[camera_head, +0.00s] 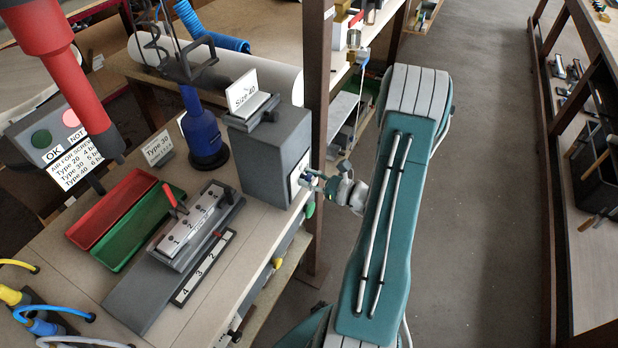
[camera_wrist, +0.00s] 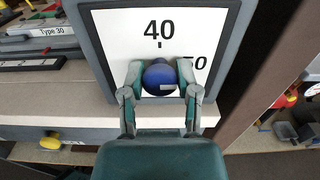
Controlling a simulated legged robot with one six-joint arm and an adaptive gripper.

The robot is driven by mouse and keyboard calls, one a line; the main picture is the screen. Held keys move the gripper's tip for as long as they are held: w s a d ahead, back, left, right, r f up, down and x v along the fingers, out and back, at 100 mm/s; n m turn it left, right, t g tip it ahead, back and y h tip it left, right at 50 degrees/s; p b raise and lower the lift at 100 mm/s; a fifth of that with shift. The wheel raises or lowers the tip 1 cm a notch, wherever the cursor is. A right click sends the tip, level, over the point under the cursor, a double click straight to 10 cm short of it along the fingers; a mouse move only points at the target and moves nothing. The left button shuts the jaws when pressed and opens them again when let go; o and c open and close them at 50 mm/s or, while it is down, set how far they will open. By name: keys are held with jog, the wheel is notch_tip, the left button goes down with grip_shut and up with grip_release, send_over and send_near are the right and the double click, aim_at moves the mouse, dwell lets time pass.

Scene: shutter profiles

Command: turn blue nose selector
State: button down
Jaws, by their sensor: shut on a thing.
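The blue nose selector (camera_wrist: 160,77) is a round blue knob on a white dial plate (camera_wrist: 110,25) with a dark frame. The plate reads "40" above the knob, and a partly covered number ending in "0" shows to the right. My gripper (camera_wrist: 160,85) is shut on the knob, with one finger on each side. In the head view the plate is on the right face of a grey box (camera_head: 262,158), and my gripper (camera_head: 308,180) reaches it from the right. The knob itself is mostly hidden there by my gripper.
A "Size 40" sign (camera_head: 243,90) stands on the box. A blue bottle-shaped tool (camera_head: 203,130), red tray (camera_head: 118,205) and green tray (camera_head: 140,228) are to its left. A dark post (camera_head: 317,120) stands close behind the box. The floor (camera_head: 480,170) at right is clear.

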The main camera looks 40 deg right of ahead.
jog(key=n, duration=0.4)
jog(key=shift+n, duration=0.3)
jog(key=n, duration=0.8)
jog(key=shift+a+n, duration=0.1)
jog(key=shift+n, duration=0.3)
jog(key=shift+f+n, duration=0.2)
jog(key=shift+n, duration=1.7)
jog(key=shift+a, duration=0.1)
jog(key=shift+c, duration=1.8)
grip_release()
